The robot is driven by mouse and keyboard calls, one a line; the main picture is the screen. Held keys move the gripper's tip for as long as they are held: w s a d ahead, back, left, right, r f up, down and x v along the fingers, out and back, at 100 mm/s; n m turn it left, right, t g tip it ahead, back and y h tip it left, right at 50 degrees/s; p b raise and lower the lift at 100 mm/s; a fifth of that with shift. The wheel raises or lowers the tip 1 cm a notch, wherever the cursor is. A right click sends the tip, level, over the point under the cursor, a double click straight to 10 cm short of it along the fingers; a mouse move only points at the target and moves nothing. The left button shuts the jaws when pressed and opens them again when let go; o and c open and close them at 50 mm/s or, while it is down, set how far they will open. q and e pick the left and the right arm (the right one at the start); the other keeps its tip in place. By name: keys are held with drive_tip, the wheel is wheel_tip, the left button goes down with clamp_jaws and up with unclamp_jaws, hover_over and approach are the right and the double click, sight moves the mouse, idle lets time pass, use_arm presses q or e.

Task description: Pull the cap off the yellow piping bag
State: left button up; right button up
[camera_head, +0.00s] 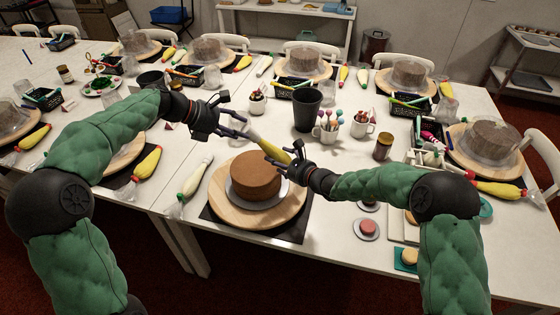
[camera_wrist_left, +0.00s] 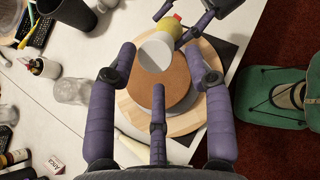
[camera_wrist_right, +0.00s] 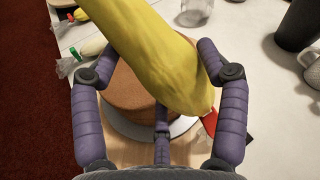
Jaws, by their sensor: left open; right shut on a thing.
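The yellow piping bag (camera_head: 272,150) is held tilted above the brown cake in the head view. My right gripper (camera_head: 296,160) is shut on it, and its yellow body (camera_wrist_right: 155,55) crosses between the fingers in the right wrist view. A red part (camera_wrist_right: 210,122) shows at its lower end. A pale round piece (camera_wrist_left: 155,52), seemingly the cap, is at the end facing my left gripper (camera_head: 238,122). My left gripper is open. In the left wrist view the pale piece appears between its spread fingertips (camera_wrist_left: 160,58); I cannot tell whether they touch.
The brown cake (camera_head: 254,172) stands on a wooden turntable (camera_head: 290,205) below the bag. A white-green bag (camera_head: 195,178) lies left of it. A dark cup (camera_head: 307,110), a mug with sticks (camera_head: 326,132) and a jar (camera_head: 383,147) stand behind. Small pastries lie to the right.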

sight(243, 131)
use_arm(q)
drive_tip(key=shift+x, duration=1.55)
clamp_jaws()
drive_tip(key=shift+s+a+r, duration=0.15)
drive_tip(key=shift+a+r, duration=0.4)
drive_tip(key=shift+r, duration=0.25)
drive_tip(key=shift+s+a+r, duration=0.1)
drive_tip(key=shift+a+r, duration=0.4)
drive_tip(key=shift+r, duration=0.25)
drive_tip(key=shift+s+a+r, duration=0.15)
drive_tip(key=shift+a+r, duration=0.4)
drive_tip(key=shift+r, duration=0.25)
